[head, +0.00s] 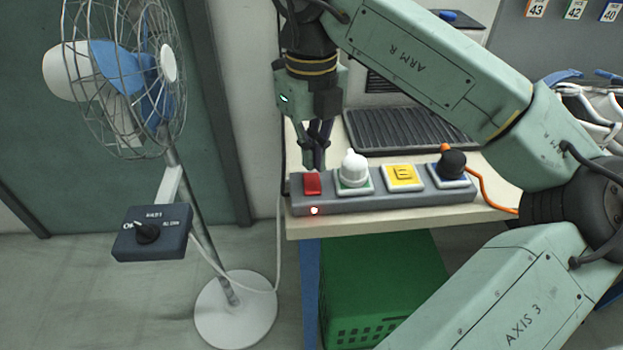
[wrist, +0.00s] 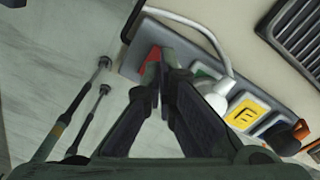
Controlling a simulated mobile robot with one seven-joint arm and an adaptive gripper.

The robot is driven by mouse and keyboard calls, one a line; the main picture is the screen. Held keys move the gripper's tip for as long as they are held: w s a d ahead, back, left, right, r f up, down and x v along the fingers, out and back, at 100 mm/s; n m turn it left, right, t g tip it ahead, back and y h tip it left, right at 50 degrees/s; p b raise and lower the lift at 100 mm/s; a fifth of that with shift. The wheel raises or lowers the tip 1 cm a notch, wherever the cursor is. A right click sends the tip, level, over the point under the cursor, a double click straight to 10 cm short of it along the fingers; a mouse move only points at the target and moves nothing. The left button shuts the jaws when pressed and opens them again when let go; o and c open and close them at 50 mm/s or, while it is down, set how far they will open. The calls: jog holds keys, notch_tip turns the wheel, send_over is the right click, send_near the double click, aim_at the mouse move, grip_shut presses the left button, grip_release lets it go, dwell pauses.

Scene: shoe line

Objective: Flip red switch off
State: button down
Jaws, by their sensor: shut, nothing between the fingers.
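The red switch (head: 312,184) sits at the left end of a grey power strip (head: 385,198) on the bench's front edge. A small red light (head: 314,210) glows on the strip's front, below the switch. My gripper (head: 314,166) is shut and empty, pointing down just behind and above the red switch. In the wrist view its fingertips (wrist: 160,58) partly cover the red switch (wrist: 148,62). I cannot tell whether they touch it.
A white plug (head: 354,168), a yellow socket cover (head: 401,175) and a black plug (head: 452,163) with an orange cord follow rightward along the strip. A black ribbed tray (head: 400,130) lies behind. A fan (head: 125,75) stands left; a green crate (head: 385,280) is below.

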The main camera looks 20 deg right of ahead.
aim_at(312, 178)
jog(key=shift+f+b, duration=1.25)
jog(key=shift+f, duration=0.25)
dwell(1.1)
jog(key=shift+r, duration=0.1)
jog(key=shift+r+p, duration=2.4)
jog(key=shift+r, duration=1.1)
jog(key=shift+f, duration=0.1)
